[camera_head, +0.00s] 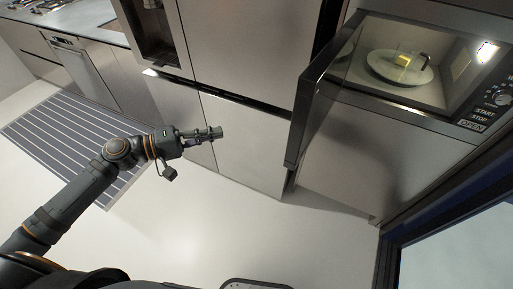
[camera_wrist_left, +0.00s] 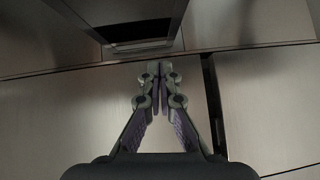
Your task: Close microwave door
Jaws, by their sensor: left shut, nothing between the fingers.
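The microwave (camera_head: 400,100) is at the upper right of the head view with its lit inside showing. Its dark-framed glass door (camera_head: 312,98) stands open, swung out to the left of the opening. A plate (camera_head: 398,68) with a small yellow item on it sits inside. My left gripper (camera_head: 216,132) is in the middle of the head view, left of the door and apart from it. In the left wrist view its fingers (camera_wrist_left: 162,68) are together with nothing between them. My right gripper is not in either view.
A steel fridge (camera_head: 245,60) with a dispenser recess stands behind my left gripper. A striped runner (camera_head: 70,135) lies on the floor at left, by the counter (camera_head: 65,18). A dark-framed panel (camera_head: 450,245) is at lower right. The floor in the middle is clear.

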